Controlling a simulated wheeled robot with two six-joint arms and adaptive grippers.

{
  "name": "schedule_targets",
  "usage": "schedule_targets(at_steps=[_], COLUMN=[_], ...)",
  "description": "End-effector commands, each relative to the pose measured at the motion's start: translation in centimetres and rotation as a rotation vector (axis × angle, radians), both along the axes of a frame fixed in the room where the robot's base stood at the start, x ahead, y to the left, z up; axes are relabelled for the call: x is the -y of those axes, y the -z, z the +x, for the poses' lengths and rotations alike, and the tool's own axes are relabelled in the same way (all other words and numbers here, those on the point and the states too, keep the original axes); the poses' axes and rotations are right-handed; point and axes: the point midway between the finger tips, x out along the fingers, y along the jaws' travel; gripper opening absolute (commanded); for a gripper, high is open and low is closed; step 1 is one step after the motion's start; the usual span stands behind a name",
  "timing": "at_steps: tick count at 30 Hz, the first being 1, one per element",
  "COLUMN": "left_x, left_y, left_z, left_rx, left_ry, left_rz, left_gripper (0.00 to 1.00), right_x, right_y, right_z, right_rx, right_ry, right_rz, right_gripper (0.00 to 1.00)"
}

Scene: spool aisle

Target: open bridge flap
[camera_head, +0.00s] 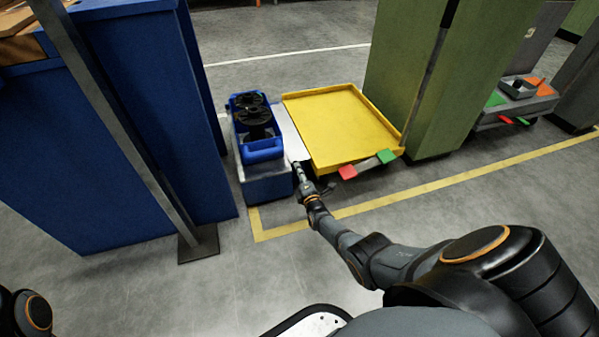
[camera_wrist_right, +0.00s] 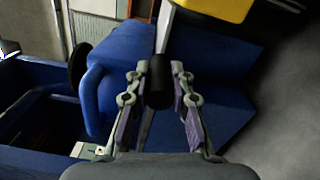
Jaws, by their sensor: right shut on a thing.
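A pale panel, which looks like the bridge flap (camera_head: 289,128), shows between the blue crate (camera_head: 264,154) and the yellow tray (camera_head: 340,122) in the head view. I cannot tell its exact tilt. My right gripper (camera_head: 298,172) is at the near end of this panel. In the right wrist view my right gripper (camera_wrist_right: 161,88) has its fingers on either side of a short black grip (camera_wrist_right: 158,82) and is shut on it. How the grip joins the flap is hidden. My left gripper is out of view.
A red tab (camera_head: 347,172) and a green tab (camera_head: 386,156) stick out at the yellow tray's front. A blue cabinet and grey post (camera_head: 130,140) stand left, a green cabinet (camera_head: 425,75) right.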

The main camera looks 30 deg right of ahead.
Motion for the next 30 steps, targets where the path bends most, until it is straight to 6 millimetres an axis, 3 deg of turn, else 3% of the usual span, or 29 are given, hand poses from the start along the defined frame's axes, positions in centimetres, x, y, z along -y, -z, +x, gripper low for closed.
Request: schedule_targets(at_steps=[10,11,15,25,30], left_x=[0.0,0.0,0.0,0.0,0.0], left_y=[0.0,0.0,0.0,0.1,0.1], left_z=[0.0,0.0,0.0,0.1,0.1], left_rx=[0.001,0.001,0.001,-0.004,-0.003], left_ry=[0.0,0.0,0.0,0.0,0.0], left_rz=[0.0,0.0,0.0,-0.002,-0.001], left_gripper=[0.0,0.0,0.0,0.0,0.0], right_x=[0.0,0.0,0.0,0.0,-0.3], right_y=[0.1,0.1,0.1,0.1,0.2], right_z=[0.0,0.0,0.0,-0.2,-1.5], right_rx=[-0.005,-0.005,-0.003,-0.003,-0.003], right_ry=[-0.001,-0.001,-0.001,-0.001,-0.001], right_rz=[-0.005,-0.005,-0.004,-0.003,-0.003], right_gripper=[0.0,0.26,0.45,0.45,0.45])
